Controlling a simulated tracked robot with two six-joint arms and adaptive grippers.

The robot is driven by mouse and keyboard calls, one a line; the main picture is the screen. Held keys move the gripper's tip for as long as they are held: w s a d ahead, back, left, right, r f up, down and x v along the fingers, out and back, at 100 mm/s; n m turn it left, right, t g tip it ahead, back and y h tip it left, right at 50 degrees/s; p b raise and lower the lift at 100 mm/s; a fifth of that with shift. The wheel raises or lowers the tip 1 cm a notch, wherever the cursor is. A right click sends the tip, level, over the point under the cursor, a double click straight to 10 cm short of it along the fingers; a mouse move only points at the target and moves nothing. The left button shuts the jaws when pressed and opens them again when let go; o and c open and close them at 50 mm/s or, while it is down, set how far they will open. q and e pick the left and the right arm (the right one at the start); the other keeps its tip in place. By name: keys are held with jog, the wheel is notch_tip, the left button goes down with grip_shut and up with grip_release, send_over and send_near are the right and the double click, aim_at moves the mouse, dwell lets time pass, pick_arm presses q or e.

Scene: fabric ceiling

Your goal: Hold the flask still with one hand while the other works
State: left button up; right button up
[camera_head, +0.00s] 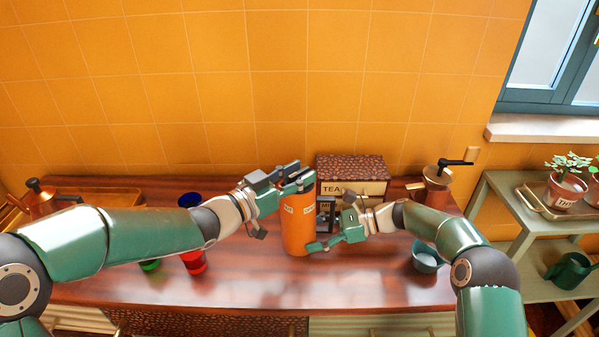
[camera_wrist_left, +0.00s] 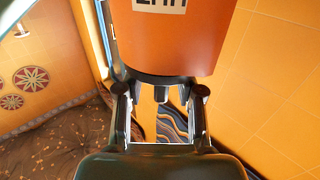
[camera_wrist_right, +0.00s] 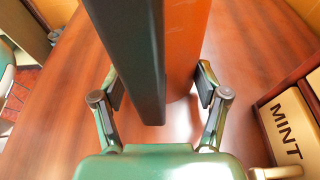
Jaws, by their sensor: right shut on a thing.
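The orange flask (camera_head: 296,232) stands upright near the middle of the wooden counter, with a pale label. It also shows in the left wrist view (camera_wrist_left: 178,42) and the right wrist view (camera_wrist_right: 185,62). My right gripper (camera_head: 325,238) is shut on it from the right, low on its side. In the right wrist view a dark upright bar (camera_wrist_right: 132,60), perhaps the flask's handle, hides part of the body. My left gripper (camera_head: 300,179) is at the flask's top, fingers apart on either side of its dark upper end. Whether they touch it is unclear.
A tea box (camera_head: 350,172) stands behind the flask, with a grinder (camera_head: 437,182) to its right. A teal bowl (camera_head: 425,260) is right of my right gripper. A red cup (camera_head: 194,262) and blue cup (camera_head: 190,200) are left. The counter front is clear.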

pick_arm(q)
jog(key=v, duration=1.1)
jog(key=shift+a, duration=0.1)
pick_arm(e)
jog(key=o, duration=0.9)
jog(key=shift+d, duration=0.1)
